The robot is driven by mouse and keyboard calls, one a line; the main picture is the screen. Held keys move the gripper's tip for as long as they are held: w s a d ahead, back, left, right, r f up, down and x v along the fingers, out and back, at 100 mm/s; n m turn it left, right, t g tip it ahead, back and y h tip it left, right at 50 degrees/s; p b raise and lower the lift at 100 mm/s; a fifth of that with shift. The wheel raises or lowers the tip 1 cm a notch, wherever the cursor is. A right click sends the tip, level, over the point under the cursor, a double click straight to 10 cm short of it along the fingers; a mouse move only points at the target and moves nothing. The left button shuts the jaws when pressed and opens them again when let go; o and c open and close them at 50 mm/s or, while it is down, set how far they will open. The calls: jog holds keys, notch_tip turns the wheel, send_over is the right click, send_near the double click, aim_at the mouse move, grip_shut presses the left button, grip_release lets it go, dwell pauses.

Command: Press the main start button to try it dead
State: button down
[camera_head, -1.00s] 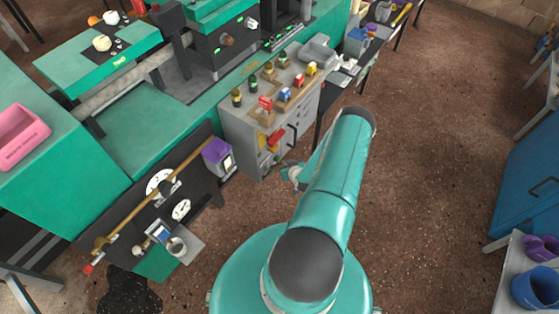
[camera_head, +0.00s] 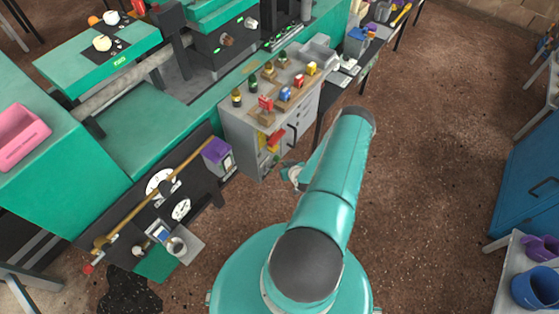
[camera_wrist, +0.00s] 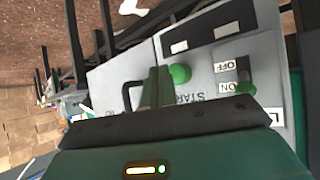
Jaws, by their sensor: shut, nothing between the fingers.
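In the wrist view a round green button (camera_wrist: 180,74) sits on a light grey panel (camera_wrist: 200,58), next to the lettering "START". My gripper (camera_wrist: 157,72) is shut and empty; its green fingers point at the panel just left of the button in the picture. I cannot tell whether the fingertips touch the panel or the button. Part of the lettering is hidden by my gripper. In the head view the grey cabinet (camera_head: 240,140) stands beside the green machine, and the tip of my gripper is too small to make out.
A switch with ON and OFF labels (camera_wrist: 243,75) is right of the button in the wrist view. A dark handle (camera_wrist: 128,96) is left of my fingers. Padlocks and coloured tags (camera_head: 285,94) stand on the cabinet top. The brown floor (camera_head: 440,130) to the right is open.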

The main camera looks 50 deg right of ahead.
jog(key=shift+w, duration=0.15)
jog(key=shift+w, duration=0.3)
jog(key=shift+w, duration=0.5)
dwell(0.8)
jog(key=shift+s, duration=0.95)
jog(key=shift+s+d, duration=0.15)
jog(key=shift+s, duration=1.1)
jog(key=shift+s+d, duration=0.1)
jog(key=shift+s, duration=1.15)
